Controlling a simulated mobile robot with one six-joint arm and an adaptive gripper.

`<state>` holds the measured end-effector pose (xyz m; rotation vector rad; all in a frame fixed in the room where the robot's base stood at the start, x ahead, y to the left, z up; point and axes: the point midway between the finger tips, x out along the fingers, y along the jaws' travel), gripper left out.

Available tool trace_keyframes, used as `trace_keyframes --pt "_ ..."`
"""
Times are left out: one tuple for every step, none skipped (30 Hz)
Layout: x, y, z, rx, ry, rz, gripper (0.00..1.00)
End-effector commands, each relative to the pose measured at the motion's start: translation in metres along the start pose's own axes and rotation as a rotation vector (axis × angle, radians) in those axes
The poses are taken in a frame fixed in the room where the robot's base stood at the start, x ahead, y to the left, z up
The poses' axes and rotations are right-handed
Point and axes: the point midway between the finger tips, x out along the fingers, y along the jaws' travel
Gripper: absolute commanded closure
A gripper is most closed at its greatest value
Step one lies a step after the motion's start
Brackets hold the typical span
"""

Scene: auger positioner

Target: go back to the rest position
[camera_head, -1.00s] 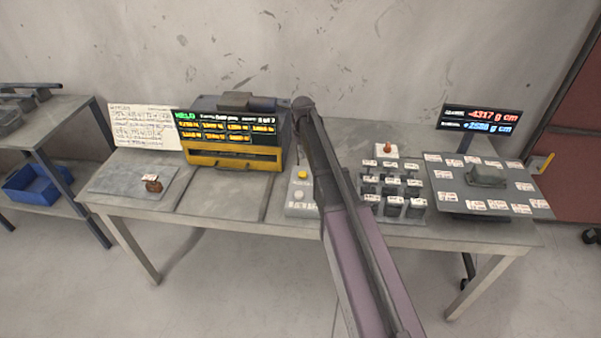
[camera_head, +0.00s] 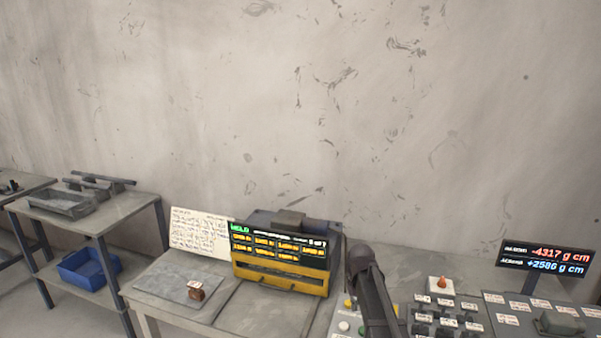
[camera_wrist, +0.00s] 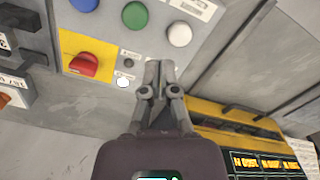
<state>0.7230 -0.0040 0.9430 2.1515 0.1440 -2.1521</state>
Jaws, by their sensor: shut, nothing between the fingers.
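My gripper shows in the wrist view (camera_wrist: 160,82) with its two fingers closed together and nothing between them. It points at the area beside a button panel (camera_wrist: 112,38), which carries blue, green and white round buttons and a red knob (camera_wrist: 84,65) on a yellow plate. In the head view my arm rises from the bottom edge over the panel, and my fingertips cannot be made out there.
A yellow and black machine (camera_head: 281,275) with a lit screen stands left of my arm. A grey plate (camera_head: 165,284) holds a small brown block (camera_head: 196,290). Weights on a tray and a display (camera_head: 545,259) stand right. A blue bin (camera_head: 88,268) sits on the left shelf.

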Motion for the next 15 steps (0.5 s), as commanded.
trace_keyframes --pt "0.0 -0.004 0.025 0.01 0.0 0.0 1.0" --pt "0.0 -0.005 0.034 0.017 0.0 0.0 1.0" --pt "0.0 -0.007 0.046 0.026 0.0 0.0 1.0" --pt "0.0 -0.009 0.055 0.032 0.0 0.0 1.0" --pt "0.0 -0.01 0.064 0.039 0.0 0.0 1.0" --pt "0.0 -0.012 0.077 0.048 0.0 0.0 1.0" --pt "0.0 -0.014 0.086 0.055 0.0 0.0 1.0" --pt "0.0 -0.015 0.095 0.061 0.0 0.0 1.0" --pt "0.0 -0.017 0.107 0.07 0.0 0.0 1.0" --pt "0.0 -0.018 0.116 0.077 0.0 0.001 1.0" --pt "0.0 -0.02 0.124 0.084 0.0 0.001 1.0" --pt "0.0 -0.021 0.135 0.091 0.0 0.001 1.0" --pt "0.0 -0.023 0.143 0.097 0.0 0.001 1.0" --pt "0.0 -0.024 0.149 0.103 0.0 0.001 1.0" --pt "0.0 -0.025 0.158 0.11 0.0 0.001 1.0"
